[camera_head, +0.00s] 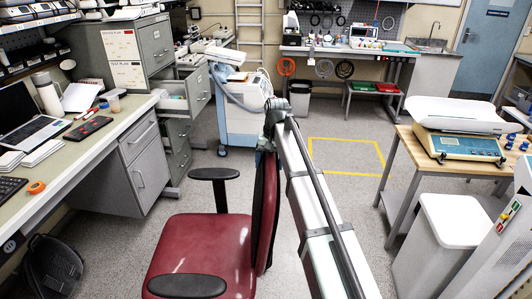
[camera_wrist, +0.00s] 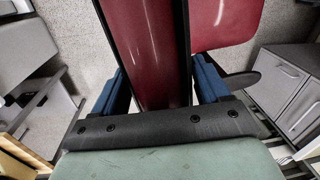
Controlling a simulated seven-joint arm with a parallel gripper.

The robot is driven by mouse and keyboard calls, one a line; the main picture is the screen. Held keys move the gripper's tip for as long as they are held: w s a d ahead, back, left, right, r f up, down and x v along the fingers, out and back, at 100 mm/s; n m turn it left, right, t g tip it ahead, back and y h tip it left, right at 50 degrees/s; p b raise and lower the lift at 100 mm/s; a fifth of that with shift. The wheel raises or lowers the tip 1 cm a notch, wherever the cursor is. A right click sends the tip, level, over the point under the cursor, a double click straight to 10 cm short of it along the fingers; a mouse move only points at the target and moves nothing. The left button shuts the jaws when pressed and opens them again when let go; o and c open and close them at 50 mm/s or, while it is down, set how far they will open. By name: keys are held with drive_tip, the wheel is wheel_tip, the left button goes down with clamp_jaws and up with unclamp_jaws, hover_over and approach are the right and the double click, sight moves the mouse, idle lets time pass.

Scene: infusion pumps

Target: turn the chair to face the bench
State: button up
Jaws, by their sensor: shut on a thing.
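The chair has a red seat (camera_head: 200,250), a red backrest with a dark rear shell (camera_head: 265,210) and black armrests (camera_head: 213,174). In the head view its backrest is on the right and the seat extends left, so it faces the left bench (camera_head: 110,125). My gripper (camera_head: 266,143) is at the top edge of the backrest. In the wrist view, its blue fingers (camera_wrist: 160,80) lie on either side of the backrest (camera_wrist: 145,40), shut on it. The red seat (camera_wrist: 225,22) and an armrest (camera_wrist: 240,80) show to the right. The chair's base is hidden.
A laptop (camera_head: 32,118) and small items lie on the bench, with a grey drawer cabinet (camera_head: 145,165) below. A black bag (camera_head: 52,265) is on the floor. A wooden table (camera_head: 405,140) with a scale and a white bin (camera_head: 440,235) stand right. A yellow-marked floor area (camera_head: 345,155) is clear.

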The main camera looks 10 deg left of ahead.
drive_tip(key=shift+m, duration=0.7)
drive_tip(key=shift+s+d, duration=0.15)
drive_tip(key=shift+s, duration=0.85)
drive_tip(key=shift+s+d, duration=0.1)
drive_tip(key=shift+s, duration=0.9)
drive_tip(key=o, duration=1.4)
drive_tip(key=shift+w+r, duration=0.1)
drive_tip(key=r, duration=0.4)
drive_tip(key=d+r, duration=0.1)
drive_tip(key=r, duration=0.8)
drive_tip(key=shift+d+r, duration=0.2)
drive_tip(key=shift+r, duration=0.1)
